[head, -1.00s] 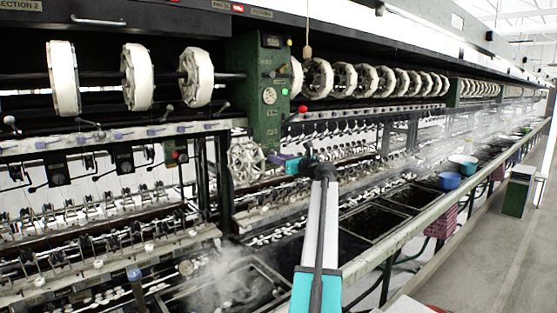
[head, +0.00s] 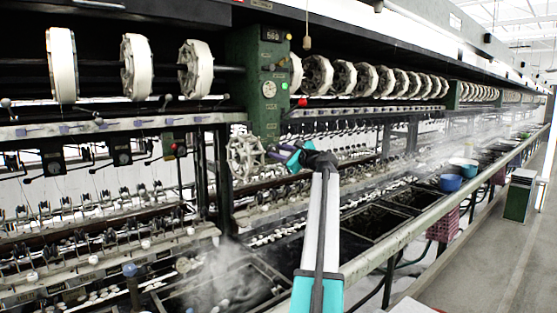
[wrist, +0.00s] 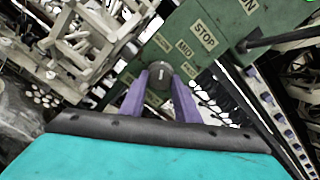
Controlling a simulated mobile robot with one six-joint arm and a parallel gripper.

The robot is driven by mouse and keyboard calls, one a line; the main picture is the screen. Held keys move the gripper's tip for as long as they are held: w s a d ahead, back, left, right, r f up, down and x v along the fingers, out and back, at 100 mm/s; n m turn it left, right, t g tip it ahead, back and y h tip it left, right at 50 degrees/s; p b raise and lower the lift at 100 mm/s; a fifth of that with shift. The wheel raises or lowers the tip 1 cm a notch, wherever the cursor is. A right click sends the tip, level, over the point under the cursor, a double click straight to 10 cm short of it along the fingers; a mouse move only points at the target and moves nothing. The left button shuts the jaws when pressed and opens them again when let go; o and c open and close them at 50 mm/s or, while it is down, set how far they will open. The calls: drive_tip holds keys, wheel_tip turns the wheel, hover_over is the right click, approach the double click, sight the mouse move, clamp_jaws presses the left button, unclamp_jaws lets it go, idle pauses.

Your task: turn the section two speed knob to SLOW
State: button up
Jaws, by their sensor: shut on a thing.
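The dark round speed knob (wrist: 159,80) sits on the green control panel (wrist: 225,28) in the wrist view, with a small pale mark on its face. The purple fingers of my gripper (wrist: 160,92) are shut on it from both sides. Small plates lie beyond the knob; one reads MID (wrist: 185,48) and one reads STOP (wrist: 204,36). The plates nearer the knob are too small to read surely. In the head view my gripper (head: 272,156) is at the lower part of the green gear housing (head: 252,95); the knob is hidden there.
A pale spoked reel (head: 245,158) stands just left of my gripper, and its frame fills the upper left of the wrist view. A dark lever (wrist: 285,38) juts out right of the plates.

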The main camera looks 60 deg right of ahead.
drive_tip(key=shift+n+b, duration=0.65)
drive_tip(key=shift+n, duration=0.35)
drive_tip(key=o, duration=1)
drive_tip(key=shift+o, duration=0.2)
drive_tip(key=shift+s, duration=0.1)
drive_tip(key=b+v, duration=0.2)
drive_tip(key=v, duration=1.1)
drive_tip(key=shift+s+b, duration=0.3)
drive_tip(key=shift+b, duration=0.05)
drive_tip(key=shift+a, duration=0.15)
